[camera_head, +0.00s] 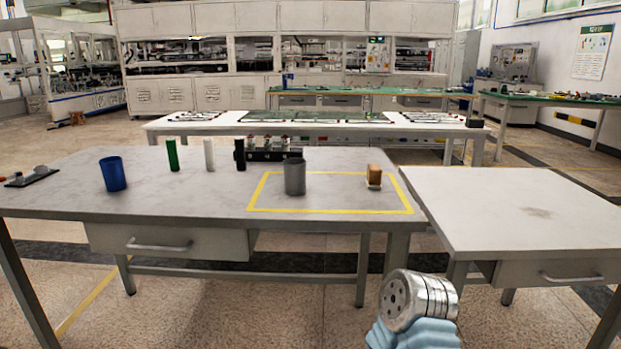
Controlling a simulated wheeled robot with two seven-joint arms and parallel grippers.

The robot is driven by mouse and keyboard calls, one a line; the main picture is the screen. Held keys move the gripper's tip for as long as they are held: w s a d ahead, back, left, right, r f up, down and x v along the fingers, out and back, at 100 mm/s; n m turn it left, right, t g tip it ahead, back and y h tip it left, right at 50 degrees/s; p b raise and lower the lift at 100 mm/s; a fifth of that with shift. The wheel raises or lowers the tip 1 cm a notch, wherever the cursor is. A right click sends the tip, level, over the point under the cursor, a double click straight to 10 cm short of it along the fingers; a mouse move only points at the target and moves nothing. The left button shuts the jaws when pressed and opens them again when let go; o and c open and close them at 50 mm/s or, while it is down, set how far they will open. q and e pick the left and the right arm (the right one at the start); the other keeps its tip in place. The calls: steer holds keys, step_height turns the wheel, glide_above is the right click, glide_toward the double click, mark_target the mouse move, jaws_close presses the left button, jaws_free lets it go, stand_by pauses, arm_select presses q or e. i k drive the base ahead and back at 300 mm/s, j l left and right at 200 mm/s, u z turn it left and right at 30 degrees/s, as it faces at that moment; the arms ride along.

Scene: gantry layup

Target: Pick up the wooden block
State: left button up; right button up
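The small wooden block (375,171) is brown and stands near the right end of the grey table (60,199), inside a yellow taped rectangle (330,211). A small pale piece shows at its foot; I cannot tell whether the block rests on it. A silver, round link of my own arm, with a light blue part below it, shows at the bottom right, in front of the tables and apart from the block. No gripper fingers show in this view. Neither my left nor my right gripper can be seen.
A grey cup (294,176) stands left of the block. Farther left are a black cylinder (239,154), a white cylinder (209,154), a green cylinder (172,154) and a blue cup (113,174). A bare table (515,205) adjoins on the right.

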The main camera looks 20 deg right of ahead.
mark_target(374, 176)
steer(key=z, duration=1.45)
